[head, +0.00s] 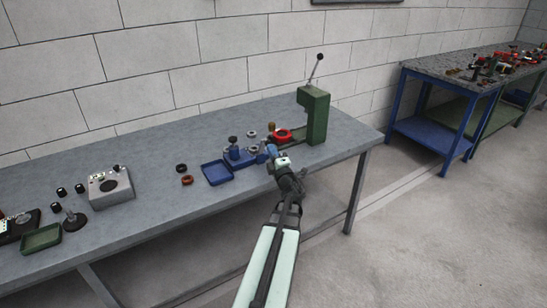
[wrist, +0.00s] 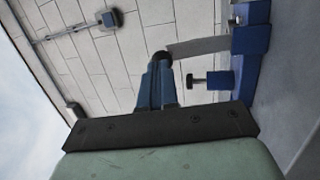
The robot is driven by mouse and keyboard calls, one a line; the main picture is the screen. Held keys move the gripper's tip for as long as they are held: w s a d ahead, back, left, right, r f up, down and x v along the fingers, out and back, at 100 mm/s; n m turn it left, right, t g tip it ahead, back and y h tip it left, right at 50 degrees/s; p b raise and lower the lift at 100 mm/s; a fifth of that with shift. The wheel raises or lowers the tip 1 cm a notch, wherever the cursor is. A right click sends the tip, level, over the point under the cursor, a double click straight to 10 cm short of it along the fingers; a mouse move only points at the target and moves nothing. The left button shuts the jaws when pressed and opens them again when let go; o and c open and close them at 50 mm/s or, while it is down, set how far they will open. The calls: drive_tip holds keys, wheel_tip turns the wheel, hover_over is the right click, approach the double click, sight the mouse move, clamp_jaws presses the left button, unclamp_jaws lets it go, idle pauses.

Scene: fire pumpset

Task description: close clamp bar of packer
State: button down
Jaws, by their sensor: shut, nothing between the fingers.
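The packer appears to be the blue fixture (head: 238,155) on the grey workbench, with dark and silvery round parts on it. In the wrist view a blue block (wrist: 250,42) stands at the right. A flat grey bar (wrist: 198,48), likely the clamp bar, runs left from it to a dark round end (wrist: 161,57). My gripper (head: 271,150) is at the right side of the blue fixture. In the wrist view my gripper (wrist: 158,66) is shut and empty, its blue fingertips at the bar's dark end. I cannot tell whether they touch it. The fingers partly hide that end.
A green press (head: 313,115) with a lever stands just right of my gripper, beside a red ring (head: 283,135). A blue tray (head: 217,173) lies left of the fixture. Two small rings and a grey instrument box (head: 110,190) are further left. The bench front edge is close.

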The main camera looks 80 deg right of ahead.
sight(267, 142)
drive_tip(key=shift+g+y, duration=0.3)
drive_tip(key=shift+y, duration=0.1)
drive_tip(key=shift+w+d+r, duration=0.6)
drive_tip(key=shift+r, duration=0.25)
drive_tip(key=shift+w+d+r, duration=0.6)
drive_tip(key=shift+r, duration=0.25)
drive_tip(key=shift+w+d+r+y, duration=0.2)
drive_tip(key=shift+r+y, duration=0.05)
drive_tip(key=shift+y, duration=0.05)
drive_tip(key=shift+w+d+r+n+g+y, duration=0.2)
drive_tip(key=shift+w+d+r+g+y, duration=0.35)
drive_tip(key=shift+w+d+y, duration=0.25)
drive_tip(key=shift+w+d+r+n+g+y, duration=0.2)
drive_tip(key=shift+w+d+r+g+y, duration=0.15)
drive_tip(key=shift+w+d+g+y, duration=0.35)
drive_tip(key=shift+w+d+r, duration=0.1)
drive_tip(key=shift+w+d, duration=0.5)
drive_tip(key=w+d+f+g+y, duration=0.2)
drive_tip(key=w+d+f, duration=0.4)
drive_tip(key=w+d, duration=0.3)
